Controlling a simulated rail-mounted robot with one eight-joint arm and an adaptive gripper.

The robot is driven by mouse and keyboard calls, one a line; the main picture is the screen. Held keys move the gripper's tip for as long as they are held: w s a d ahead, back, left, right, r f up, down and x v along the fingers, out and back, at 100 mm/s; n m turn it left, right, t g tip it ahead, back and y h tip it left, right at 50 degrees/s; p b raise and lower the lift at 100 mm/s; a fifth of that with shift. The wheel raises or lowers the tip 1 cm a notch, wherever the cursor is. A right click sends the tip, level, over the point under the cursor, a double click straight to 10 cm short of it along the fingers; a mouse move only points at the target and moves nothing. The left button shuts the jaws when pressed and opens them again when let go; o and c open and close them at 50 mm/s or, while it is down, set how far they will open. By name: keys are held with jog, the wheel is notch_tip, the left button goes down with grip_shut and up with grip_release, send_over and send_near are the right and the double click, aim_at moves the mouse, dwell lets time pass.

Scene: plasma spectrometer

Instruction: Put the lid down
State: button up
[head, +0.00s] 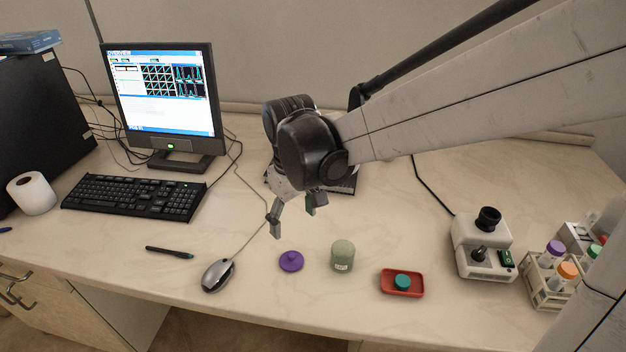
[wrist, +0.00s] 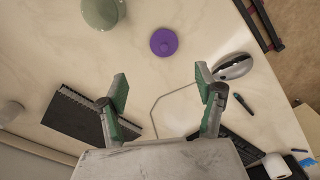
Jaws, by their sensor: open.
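A purple lid (head: 291,261) with a small knob lies on the table, knob up. It also shows in the wrist view (wrist: 164,42), beyond my fingertips. A grey-green jar (head: 342,256) with a pale label stands just right of the lid, apart from it; in the wrist view the jar (wrist: 103,12) is cut off by the top edge. My gripper (head: 293,215) is open and empty, above the table and behind the lid. In the wrist view its fingers (wrist: 162,88) are wide apart with only table between them.
A red tray (head: 388,289) with a teal round piece (head: 403,281) lies right of the jar. A mouse (head: 218,275) and pen (head: 169,252) lie left. A white device (head: 482,246) and tube rack (head: 549,283) stand at right. A keyboard (head: 134,197) and monitor (head: 163,92) are at back left.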

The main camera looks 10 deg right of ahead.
jog(key=s+d+r+m+t, duration=0.6)
jog(key=s+d+r, duration=0.2)
jog(key=s+d, duration=0.5)
jog(key=shift+s+d+t, duration=0.25)
jog(key=shift+t, duration=0.15)
